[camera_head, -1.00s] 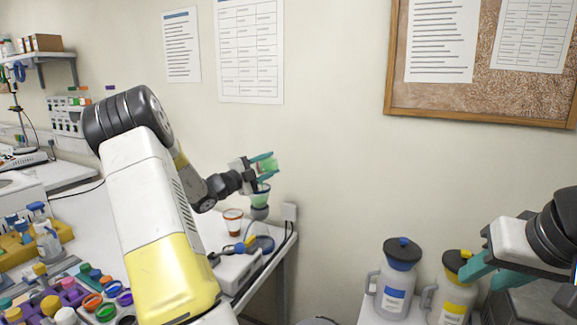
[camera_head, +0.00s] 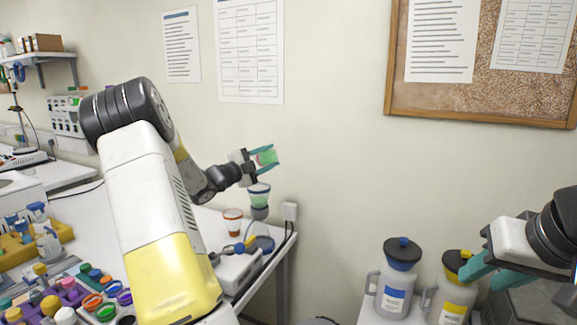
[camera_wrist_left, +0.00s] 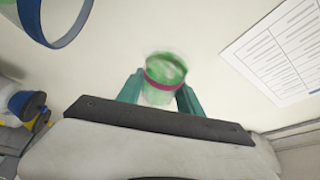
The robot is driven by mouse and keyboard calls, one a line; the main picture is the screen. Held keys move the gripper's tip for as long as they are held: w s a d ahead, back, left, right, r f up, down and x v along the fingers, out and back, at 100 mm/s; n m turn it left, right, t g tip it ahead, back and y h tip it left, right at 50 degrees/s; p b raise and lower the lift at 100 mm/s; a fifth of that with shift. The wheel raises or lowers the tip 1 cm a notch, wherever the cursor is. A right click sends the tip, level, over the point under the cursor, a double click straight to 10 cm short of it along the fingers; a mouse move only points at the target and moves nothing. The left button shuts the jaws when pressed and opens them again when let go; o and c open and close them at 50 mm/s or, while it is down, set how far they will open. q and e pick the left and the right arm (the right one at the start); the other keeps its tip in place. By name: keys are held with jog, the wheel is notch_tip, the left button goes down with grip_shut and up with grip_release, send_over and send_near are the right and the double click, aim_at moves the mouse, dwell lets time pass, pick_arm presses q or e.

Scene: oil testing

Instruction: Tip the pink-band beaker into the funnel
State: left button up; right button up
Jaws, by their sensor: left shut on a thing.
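The pink-band beaker (camera_wrist_left: 163,78), with green liquid in it, is between the teal fingers of my left gripper (camera_head: 264,158), which is shut on it. The beaker also shows in the head view (camera_head: 267,157), tilted, a little above the funnel. The funnel (camera_head: 259,192) is pale with a blue rim and sits on top of a flask on the bench. In the left wrist view the pink band runs around the beaker. Part of the funnel (camera_wrist_left: 52,42) shows there at the upper left. My right gripper (camera_head: 478,272) is at the right, its fingers partly overlapping a yellow-labelled jug.
An orange-rimmed cup (camera_head: 232,222) stands left of the funnel. A hotplate-like device (camera_head: 238,266) is in front of it. Coloured-cap bottles crowd the bench at lower left. Two jugs, one blue-labelled (camera_head: 394,280) and one yellow-labelled (camera_head: 452,300), stand at lower right.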

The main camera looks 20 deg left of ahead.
pick_arm(q)
jog(key=shift+r, duration=1.3)
jog(key=m, duration=0.1)
jog(key=m+g, duration=0.1)
jog(key=m, duration=0.1)
jog(key=shift+r+m, duration=0.25)
jog(key=shift+m, duration=0.05)
jog(key=m+g+y, duration=0.1)
jog(key=m, duration=0.1)
jog(key=m+g, duration=0.1)
jog(key=m, duration=0.2)
jog(key=shift+d+r+y, duration=0.1)
jog(key=shift+r+y, duration=0.1)
jog(key=shift+y, duration=0.2)
jog(key=shift+m+y, duration=0.4)
jog(key=shift+m, duration=0.5)
jog(key=shift+r+m+g+y, duration=0.2)
jog(key=shift+m+g+y, duration=0.4)
jog(key=shift+m, duration=0.6)
jog(key=shift+m+y, duration=0.6)
jog(key=shift+r+m+y, duration=0.1)
jog(key=shift+m+y, duration=0.8)
jog(key=shift+m, duration=0.3)
jog(key=shift+m+y, duration=0.4)
jog(key=shift+m, duration=0.2)
